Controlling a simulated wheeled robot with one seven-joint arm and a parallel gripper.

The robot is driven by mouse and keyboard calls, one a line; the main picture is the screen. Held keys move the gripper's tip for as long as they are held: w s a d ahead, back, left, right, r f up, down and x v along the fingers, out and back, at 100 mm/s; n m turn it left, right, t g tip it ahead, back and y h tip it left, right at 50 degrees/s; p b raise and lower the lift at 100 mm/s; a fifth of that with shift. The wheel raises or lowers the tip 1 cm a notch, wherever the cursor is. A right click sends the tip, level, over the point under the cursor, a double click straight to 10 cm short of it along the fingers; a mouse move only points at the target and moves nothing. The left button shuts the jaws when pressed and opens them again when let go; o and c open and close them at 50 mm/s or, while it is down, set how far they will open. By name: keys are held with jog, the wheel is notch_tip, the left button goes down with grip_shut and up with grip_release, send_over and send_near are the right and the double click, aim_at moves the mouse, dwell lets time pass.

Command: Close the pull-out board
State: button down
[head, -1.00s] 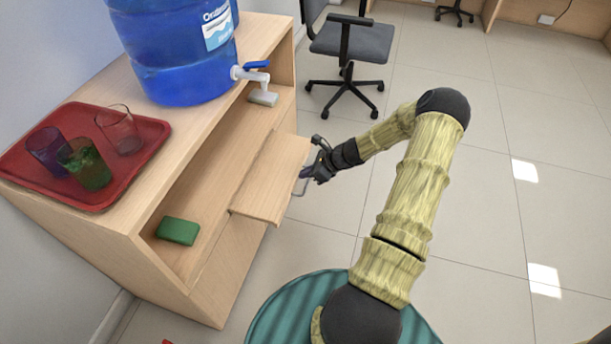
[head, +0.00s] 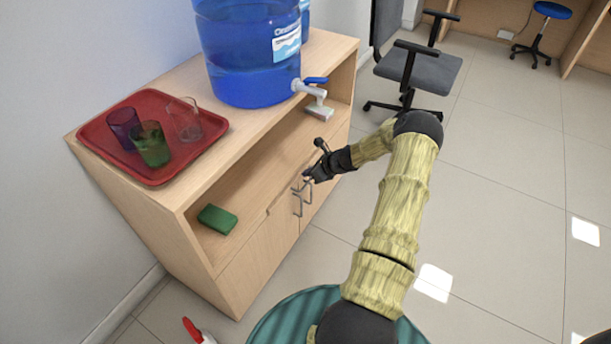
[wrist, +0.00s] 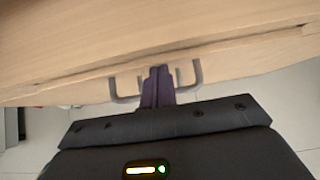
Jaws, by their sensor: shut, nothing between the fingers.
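The pull-out board (head: 285,180) is light wood and sits in the wooden cabinet (head: 246,278), above its doors. In the head view its front looks about level with the cabinet front; my gripper hides part of it. In the wrist view its wood (wrist: 150,42) fills the top of the picture. My gripper (head: 307,177) is at the board's front, above two metal door handles (head: 297,200). In the wrist view my gripper's purple fingers (wrist: 158,72) are together and empty, with their tips at the wooden front edge; I cannot tell whether they touch it.
A blue water jug (head: 250,60) with a tap and a red tray (head: 100,135) with several cups stand on top. A green sponge (head: 217,219) lies in the open shelf. An office chair (head: 420,70) stands behind on the tiled floor, which is otherwise mostly clear.

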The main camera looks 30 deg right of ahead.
jog(key=shift+w+a+r, duration=0.15)
jog(key=shift+w, duration=0.15)
jog(key=shift+w+a, duration=0.1)
jog(key=shift+a, duration=0.05)
jog(key=shift+r, duration=0.1)
jog(key=shift+d+r+p, duration=0.2)
jog(key=shift+r+p, duration=0.25)
jog(key=shift+p, duration=0.15)
jog(key=s+f+p+v, duration=0.1)
jog(key=p+v, duration=0.4)
jog(key=v, duration=0.4)
jog(key=shift+s+d+r, duration=0.15)
jog(key=shift+s+d, duration=0.05)
jog(key=shift+d, duration=0.1)
